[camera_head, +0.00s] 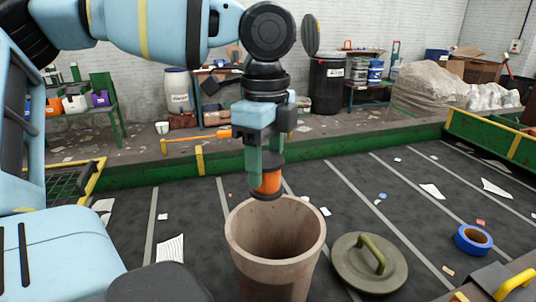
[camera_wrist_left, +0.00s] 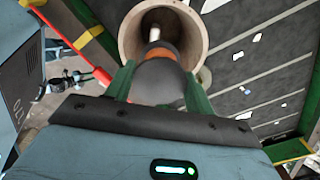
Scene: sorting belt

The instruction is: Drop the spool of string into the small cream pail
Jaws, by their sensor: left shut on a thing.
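The spool of string (camera_head: 268,182) has orange string between dark end discs. My left gripper (camera_head: 262,168) points down and is shut on it; in the left wrist view the spool's dark end (camera_wrist_left: 157,84) sits between the green fingers. The small cream pail (camera_head: 275,279) stands upright and open on the dark belt. In the head view the spool hangs at the pail's far rim, overlapping it in the picture. In the left wrist view the pail's mouth (camera_wrist_left: 198,30) shows beyond the spool. The inside bottom of the pail is hidden in the head view. My right gripper is not seen.
A round olive lid with a handle (camera_head: 369,279) lies right of the pail. A blue tape roll (camera_head: 473,240) lies farther right. Paper scraps dot the belt (camera_head: 350,190). A green rail (camera_head: 345,142) runs along the far side. A yellow-handled thing (camera_head: 513,283) is at lower right.

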